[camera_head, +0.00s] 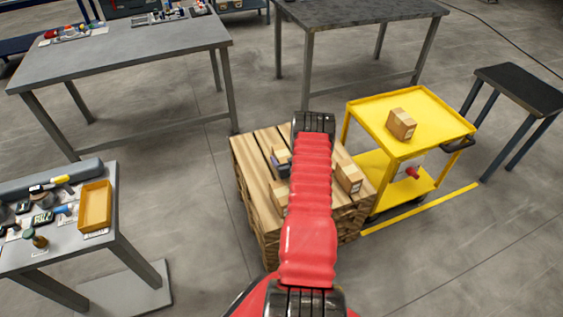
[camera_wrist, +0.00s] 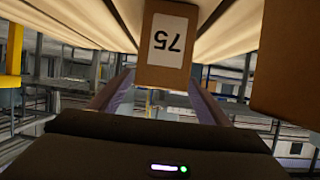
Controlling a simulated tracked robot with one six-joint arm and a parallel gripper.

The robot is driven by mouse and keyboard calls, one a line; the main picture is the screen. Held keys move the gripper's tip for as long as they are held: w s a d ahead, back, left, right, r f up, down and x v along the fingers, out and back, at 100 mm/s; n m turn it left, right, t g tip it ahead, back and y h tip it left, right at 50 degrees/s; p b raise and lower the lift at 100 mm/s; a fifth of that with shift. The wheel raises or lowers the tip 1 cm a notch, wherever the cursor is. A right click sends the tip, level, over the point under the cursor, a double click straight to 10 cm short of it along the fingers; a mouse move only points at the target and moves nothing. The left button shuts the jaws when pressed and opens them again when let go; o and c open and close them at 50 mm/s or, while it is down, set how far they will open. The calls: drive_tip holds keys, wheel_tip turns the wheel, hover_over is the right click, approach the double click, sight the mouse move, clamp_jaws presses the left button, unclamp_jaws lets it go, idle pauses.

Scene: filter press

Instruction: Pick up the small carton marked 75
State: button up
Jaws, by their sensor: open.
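The small carton marked 75 (camera_wrist: 168,47) is brown with a white label, and the label reads upside down in the wrist view. It is at the top centre, against the pale slats. My gripper (camera_wrist: 162,88) is open, one finger on each side below the carton in the picture. The carton lines up with the gap between the fingers, and I cannot tell whether they touch it. In the head view my red arm reaches over the wooden pallet (camera_head: 248,162) and hides much of the gripper. I cannot tell there which carton is marked 75.
In the head view, one carton (camera_head: 349,176) sits right of my arm on the pallet and another (camera_head: 278,196) left of it. A carton (camera_head: 401,124) is on the yellow cart (camera_head: 440,117). Another carton (camera_wrist: 288,62) is close at right in the wrist view. Tables surround the pallet.

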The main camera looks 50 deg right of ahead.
drive_tip(key=shift+w+d+f, duration=0.25)
drive_tip(key=shift+w, duration=0.2)
drive_tip(key=shift+c, duration=0.3)
drive_tip(key=c, duration=1.4)
drive_tip(key=shift+r, duration=0.1)
drive_tip(key=shift+c, duration=0.2)
drive_tip(key=shift+r, duration=5)
